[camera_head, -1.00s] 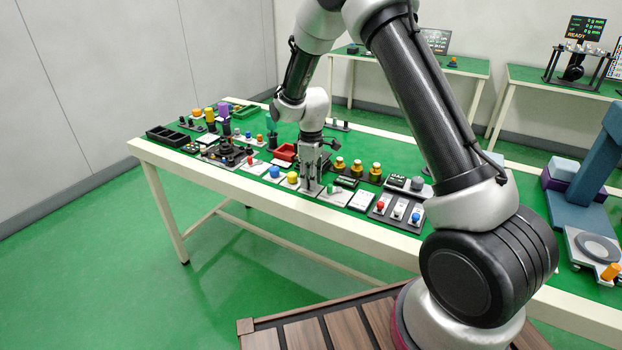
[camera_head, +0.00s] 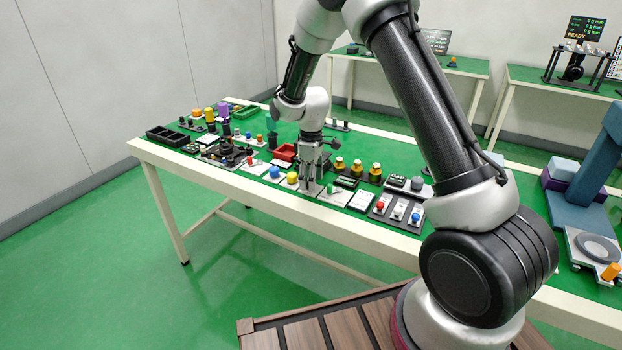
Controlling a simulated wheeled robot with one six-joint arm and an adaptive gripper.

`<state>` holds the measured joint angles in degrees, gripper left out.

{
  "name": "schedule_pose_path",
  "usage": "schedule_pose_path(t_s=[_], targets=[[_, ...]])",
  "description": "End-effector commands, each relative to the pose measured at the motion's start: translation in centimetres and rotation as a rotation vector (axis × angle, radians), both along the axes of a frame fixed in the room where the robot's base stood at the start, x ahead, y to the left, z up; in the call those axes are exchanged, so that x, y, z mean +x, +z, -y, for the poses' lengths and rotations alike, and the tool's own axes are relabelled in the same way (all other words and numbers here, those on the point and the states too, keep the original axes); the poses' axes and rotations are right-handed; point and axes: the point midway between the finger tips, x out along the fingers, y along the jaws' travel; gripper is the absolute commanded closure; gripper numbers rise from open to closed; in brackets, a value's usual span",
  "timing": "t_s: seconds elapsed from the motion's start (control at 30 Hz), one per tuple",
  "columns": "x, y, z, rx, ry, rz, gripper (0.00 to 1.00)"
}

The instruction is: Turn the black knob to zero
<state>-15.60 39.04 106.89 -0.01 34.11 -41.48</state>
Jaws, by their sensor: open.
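My gripper (camera_head: 310,186) points straight down at the front edge of the green-topped table (camera_head: 250,186), between a yellow knob (camera_head: 292,178) and a small panel with a green part (camera_head: 333,190). Its fingertips are low, close to the plates on the table. What lies directly under and behind the fingers is hidden by them. I cannot make out which part is the black knob; several small dark parts stand on the table, and it may be behind my gripper.
A blue knob (camera_head: 274,173) stands left of the yellow one. A red tray (camera_head: 285,152) lies behind. Several brass-coloured weights stand right of my gripper, and a panel (camera_head: 396,212) with red, white and blue knobs is further right. A black compartment tray (camera_head: 167,136) is far left.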

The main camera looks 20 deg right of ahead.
Motion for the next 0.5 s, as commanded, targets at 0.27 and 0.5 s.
schedule_pose_path(t_s=[0.27, 0.5], targets=[[0.2, 4.8, 0.0, 0.002, 0.000, 0.006, 0.49], [0.1, 9.7, 0.0, 0.001, 0.000, 0.004, 0.49]])
